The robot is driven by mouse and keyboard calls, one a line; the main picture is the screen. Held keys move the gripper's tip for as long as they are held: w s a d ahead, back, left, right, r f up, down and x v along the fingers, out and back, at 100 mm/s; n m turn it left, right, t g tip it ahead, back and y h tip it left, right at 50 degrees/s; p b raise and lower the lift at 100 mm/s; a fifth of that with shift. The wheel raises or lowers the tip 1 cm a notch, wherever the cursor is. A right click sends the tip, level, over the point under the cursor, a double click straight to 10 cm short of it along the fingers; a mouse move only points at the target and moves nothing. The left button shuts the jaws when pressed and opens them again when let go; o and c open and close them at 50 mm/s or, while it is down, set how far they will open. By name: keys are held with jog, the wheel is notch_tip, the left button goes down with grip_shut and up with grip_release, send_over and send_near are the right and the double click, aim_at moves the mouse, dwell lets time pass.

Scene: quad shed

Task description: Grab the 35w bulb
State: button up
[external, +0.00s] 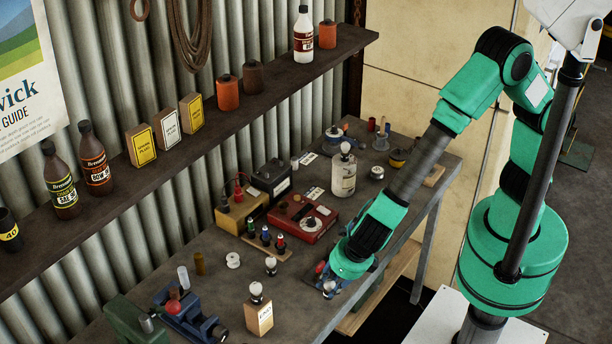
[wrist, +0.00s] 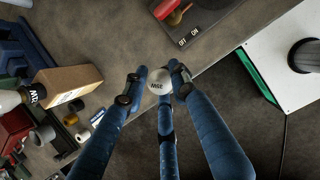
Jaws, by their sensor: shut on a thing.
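The bulb (wrist: 158,82) in the wrist view has a round white top with dark print, upside down, that appears to read 35W. My gripper (wrist: 158,88) has blue fingers, and they are closed around this bulb. The bulb's lower part is hidden. In the external view my gripper (external: 326,281) is low over the workbench, near its front edge. There the bulb is mostly hidden by the gripper and cannot be made out clearly.
A dark ON/OFF switch board (wrist: 192,38) lies close to my fingers. A red instrument (external: 303,219) sits farther back.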

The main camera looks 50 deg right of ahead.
jog(key=shift+s+d+r, duration=0.1)
jog(key=shift+s+d, duration=0.55)
jog(key=shift+d, duration=0.25)
jog(key=shift+s+d+r, duration=0.1)
jog(key=shift+s+d, duration=0.55)
jog(key=shift+d, duration=0.25)
jog(key=shift+w+r, duration=0.1)
